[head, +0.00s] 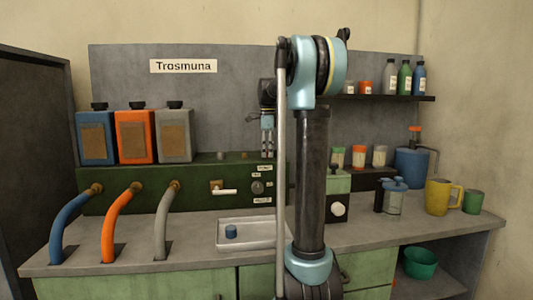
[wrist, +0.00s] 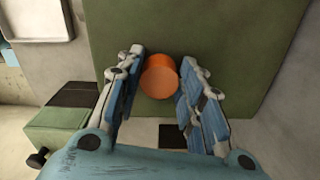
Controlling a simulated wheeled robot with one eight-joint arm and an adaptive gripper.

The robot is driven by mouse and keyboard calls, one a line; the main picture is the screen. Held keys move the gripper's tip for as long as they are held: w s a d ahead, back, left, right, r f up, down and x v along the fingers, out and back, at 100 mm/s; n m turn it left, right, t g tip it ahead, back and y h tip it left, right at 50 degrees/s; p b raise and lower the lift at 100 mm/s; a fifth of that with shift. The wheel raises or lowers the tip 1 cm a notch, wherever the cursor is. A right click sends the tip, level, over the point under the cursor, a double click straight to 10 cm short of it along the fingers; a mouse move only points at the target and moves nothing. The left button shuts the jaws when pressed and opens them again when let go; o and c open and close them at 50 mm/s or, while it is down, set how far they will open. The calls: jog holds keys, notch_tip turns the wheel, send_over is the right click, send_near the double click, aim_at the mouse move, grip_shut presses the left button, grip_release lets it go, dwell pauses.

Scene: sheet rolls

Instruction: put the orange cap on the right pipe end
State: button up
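My gripper (head: 267,140) points down over the green housing (head: 205,184), just left of my upright arm link. In the wrist view, the orange cap (wrist: 158,79) sits between the two blue-and-white fingers of my gripper (wrist: 160,88), which close in on both its sides. The cap does not show in the head view; the near finger seems to hide it. Two small pipe ends stand on the housing's top, a grey one (head: 220,155) and a tan one (head: 244,155), left of my gripper. The spot directly under the cap is hidden, so I cannot tell whether it touches a pipe.
A white tray (head: 222,245) with a blue cap (head: 231,231) lies in front of the housing. Blue, orange (head: 134,137) and grey canisters stand at left. A small green dispenser (head: 338,182), a grey jar and a yellow mug (head: 438,198) stand at right.

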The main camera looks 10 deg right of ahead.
jog(key=shift+o, duration=0.6)
jog(key=shift+r, duration=0.1)
notch_tip(320, 180, up, 12)
dwell(0.8)
